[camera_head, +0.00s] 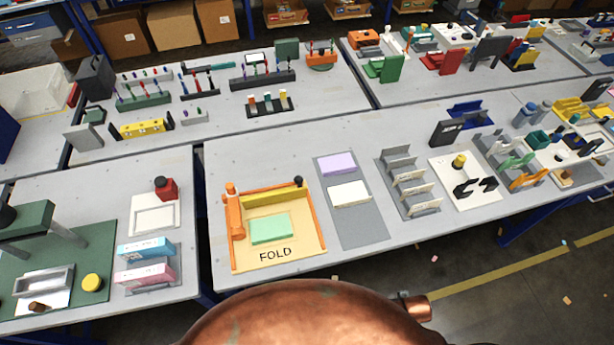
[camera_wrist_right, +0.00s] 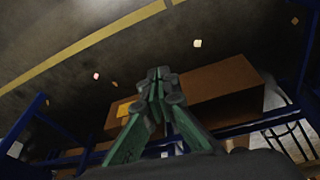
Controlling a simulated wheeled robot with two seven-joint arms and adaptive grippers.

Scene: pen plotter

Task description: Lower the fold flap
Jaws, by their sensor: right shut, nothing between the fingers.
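The fold station, a tan board (camera_head: 302,250) marked FOLD with orange edges, sits at the front of the middle table in the head view. A mint-green sheet (camera_head: 270,230) lies on it. An olive-yellow strip (camera_head: 270,199), which looks like the fold flap standing raised, runs along the board's back side, with a dark knob (camera_head: 298,181) near its right end. An orange post (camera_head: 235,215) stands at the left side. My right gripper (camera_wrist_right: 157,76) shows only in the right wrist view, shut and empty, away from the station. My left gripper is not in view.
A grey mat (camera_head: 365,230) with a lilac pad (camera_head: 337,163) and a white pad (camera_head: 349,194) lies right of the station. Grey slotted racks (camera_head: 410,190) stand farther right. In the wrist view, a brown box (camera_wrist_right: 225,88) and blue table legs show near the floor.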

